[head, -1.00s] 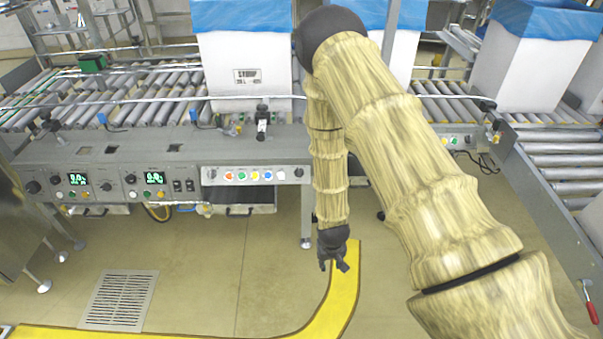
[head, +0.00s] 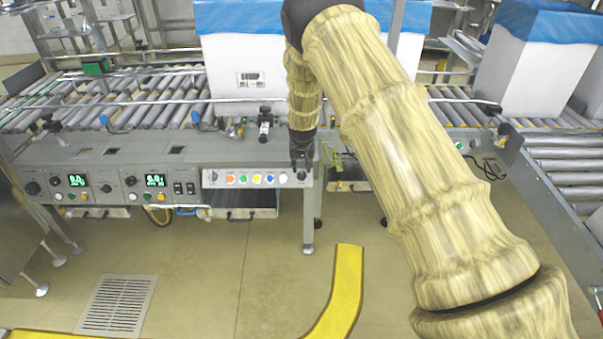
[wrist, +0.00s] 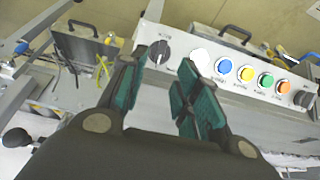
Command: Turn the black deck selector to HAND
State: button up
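A black selector knob (wrist: 160,52) sits at the end of the white button strip. In the wrist view it lies just ahead of my fingertips, slightly apart from them. It also shows at the strip's right end in the head view (head: 301,176). The labels around it are too small to read, so its setting is unclear. My gripper (wrist: 163,74) is open and empty, with green finger pads spread apart. In the head view my gripper (head: 300,160) is dark and hangs at the panel's edge, directly above the knob.
Blue (wrist: 224,66), yellow (wrist: 247,74), green and orange buttons and a white one line the strip beside the knob. Rollers (head: 150,112) and a white box (head: 243,65) stand behind. The floor in front is clear.

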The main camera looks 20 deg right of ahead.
aim_at(302, 174)
jog(key=shift+x, duration=3.55)
jog(key=shift+r, duration=0.1)
grip_shut()
jog(key=shift+s, duration=0.1)
